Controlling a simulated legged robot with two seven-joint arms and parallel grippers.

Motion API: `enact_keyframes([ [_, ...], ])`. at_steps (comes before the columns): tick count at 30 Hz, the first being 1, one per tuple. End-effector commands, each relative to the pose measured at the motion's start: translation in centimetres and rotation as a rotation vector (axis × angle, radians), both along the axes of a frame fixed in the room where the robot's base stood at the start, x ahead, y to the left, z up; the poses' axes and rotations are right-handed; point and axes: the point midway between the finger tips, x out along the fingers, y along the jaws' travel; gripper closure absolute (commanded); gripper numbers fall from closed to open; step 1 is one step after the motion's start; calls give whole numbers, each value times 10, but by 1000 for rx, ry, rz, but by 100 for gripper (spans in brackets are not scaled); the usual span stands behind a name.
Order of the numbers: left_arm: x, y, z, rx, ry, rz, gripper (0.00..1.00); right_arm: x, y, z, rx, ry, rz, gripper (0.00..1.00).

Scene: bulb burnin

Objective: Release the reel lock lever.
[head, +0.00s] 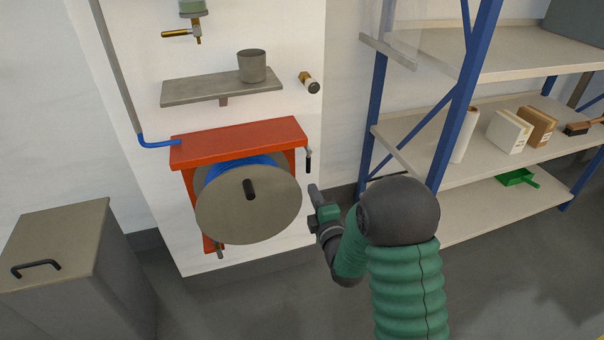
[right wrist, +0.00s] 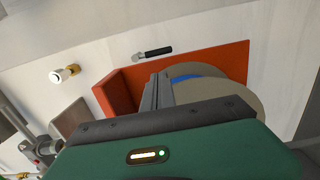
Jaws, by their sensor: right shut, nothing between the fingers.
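The hose reel hangs on the white wall under a red bracket (head: 240,143), with a grey round disc (head: 250,212) in front and blue hose (head: 235,166) behind it. A small lever with a black handle (head: 308,161) hangs down at the bracket's right end; it also shows in the right wrist view (right wrist: 155,52) beside the red plate. My right gripper (head: 314,190) is shut and empty, right of the disc and below the lever, apart from the lever. Its fingers (right wrist: 158,92) show in the right wrist view. My left gripper is out of view.
A grey wall shelf (head: 205,90) holds a grey cup (head: 252,65). A blue-framed rack (head: 455,115) stands at right, a grey bin (head: 60,250) at left.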

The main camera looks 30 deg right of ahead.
Motion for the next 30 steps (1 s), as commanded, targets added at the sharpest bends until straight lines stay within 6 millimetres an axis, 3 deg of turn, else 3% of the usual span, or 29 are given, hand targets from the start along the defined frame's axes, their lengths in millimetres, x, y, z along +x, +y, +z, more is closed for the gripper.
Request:
enact_keyframes([
  [15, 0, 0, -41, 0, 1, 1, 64, 83, -25, -4, 1, -2, 0, 100],
  [20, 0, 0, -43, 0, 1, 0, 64, 93, -28, -1, 3, -1, -1, 100],
  [30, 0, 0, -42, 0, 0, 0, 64, 94, -28, -1, 1, 1, 0, 100],
])
